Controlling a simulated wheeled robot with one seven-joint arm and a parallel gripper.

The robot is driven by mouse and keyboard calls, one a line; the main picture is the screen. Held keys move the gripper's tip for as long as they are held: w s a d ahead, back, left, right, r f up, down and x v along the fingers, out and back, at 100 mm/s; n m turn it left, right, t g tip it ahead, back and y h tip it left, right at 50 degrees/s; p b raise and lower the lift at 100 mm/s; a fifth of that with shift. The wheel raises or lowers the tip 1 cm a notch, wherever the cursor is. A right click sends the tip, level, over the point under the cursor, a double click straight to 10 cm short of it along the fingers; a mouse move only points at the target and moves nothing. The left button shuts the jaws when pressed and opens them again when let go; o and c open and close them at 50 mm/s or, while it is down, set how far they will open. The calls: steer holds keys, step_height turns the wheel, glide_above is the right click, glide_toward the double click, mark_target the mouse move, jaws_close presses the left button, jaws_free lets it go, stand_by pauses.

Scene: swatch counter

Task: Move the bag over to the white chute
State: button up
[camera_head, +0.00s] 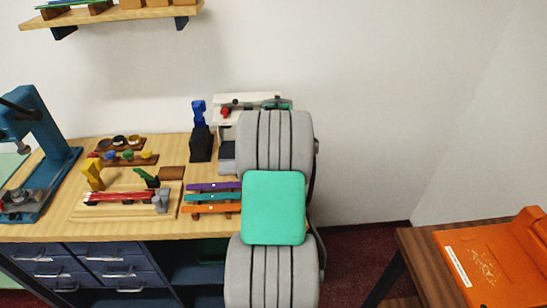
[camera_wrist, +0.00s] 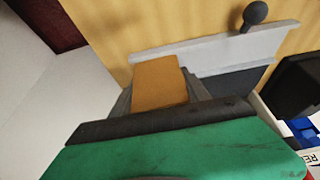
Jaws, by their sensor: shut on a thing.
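In the wrist view, my gripper (camera_wrist: 160,86) has its grey fingers on either side of a plain orange-tan block-shaped thing, which I take to be the bag (camera_wrist: 158,78). A pale grey-white strip with a dark grey panel below it, perhaps part of the white chute (camera_wrist: 215,52), lies just beyond the bag; I cannot tell whether they touch. In the head view, a white structure (camera_head: 235,99) stands at the counter's back right, largely behind my arm. My gripper and the bag are hidden there.
The wooden counter (camera_head: 60,228) holds a blue press (camera_head: 48,140), a black stand with a blue top (camera_head: 201,140), and coloured strips (camera_head: 210,197). A dark round knob (camera_wrist: 255,12) is near the strip. An orange case (camera_head: 480,265) lies on a brown table at right.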

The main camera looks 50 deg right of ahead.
steer(key=shift+f, duration=0.2)
steer(key=o, duration=1.5)
steer(key=b+v, duration=0.1)
steer(key=v, duration=0.7)
